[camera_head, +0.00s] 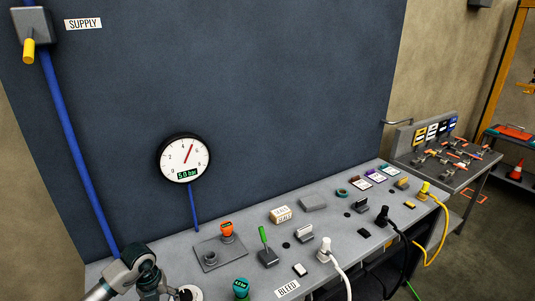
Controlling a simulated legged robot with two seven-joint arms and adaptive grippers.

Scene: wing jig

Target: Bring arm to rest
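My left arm enters at the bottom left of the head view, its grey wrist and dark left gripper (150,284) over the bench's near left corner. The fingers are partly cut off by the lower picture edge, so I cannot tell whether they are open or shut, or whether they hold anything. A pale round fitting with a dark part (190,293) shows just right of the gripper; I cannot tell whether they touch. My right arm and gripper are not in view.
The grey bench (330,215) carries an orange knob (227,230), a teal knob (241,287), a green lever (263,236) and white, black and yellow plugs with cables. A gauge (184,159) reading about 5.0 bar hangs behind. A blue hose (68,140) runs down beside my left arm.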

